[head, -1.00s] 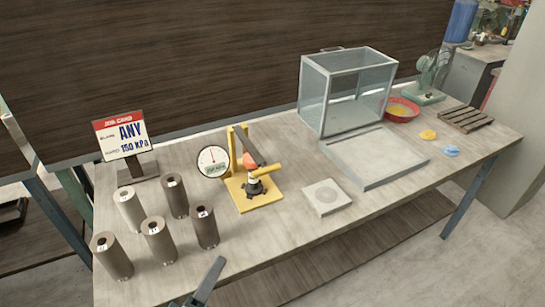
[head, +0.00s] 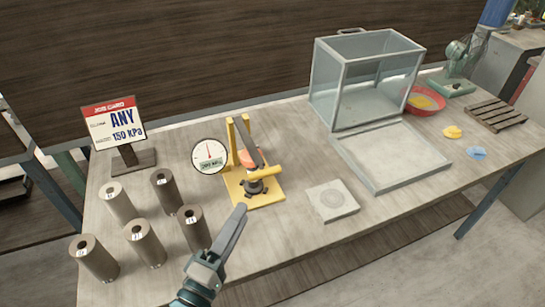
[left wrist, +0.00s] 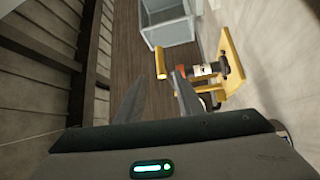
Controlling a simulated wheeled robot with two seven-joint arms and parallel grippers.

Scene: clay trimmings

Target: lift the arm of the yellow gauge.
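The yellow gauge (head: 262,199) stands on the table, with upright yellow posts at its back and a round white dial (head: 210,156) at its left. Its dark arm (head: 247,138) slopes down toward the front, with a yellow crosswise handle (head: 266,174) low at the front. An orange-red piece (head: 248,158) shows beneath the arm. My left gripper (head: 242,208) is in front of the gauge, apart from the handle. In the left wrist view its fingers (left wrist: 157,90) are spread with nothing between them, and the yellow handle (left wrist: 160,62) lies beyond them. My right gripper is not in view.
Several dark cylinders (head: 145,243) stand at the left, near my left gripper. A job card (head: 115,124) stands behind them. A flat pale block (head: 332,200) lies right of the gauge. A glass box (head: 365,80), its grey tray (head: 392,156) and a red bowl (head: 422,101) are farther right.

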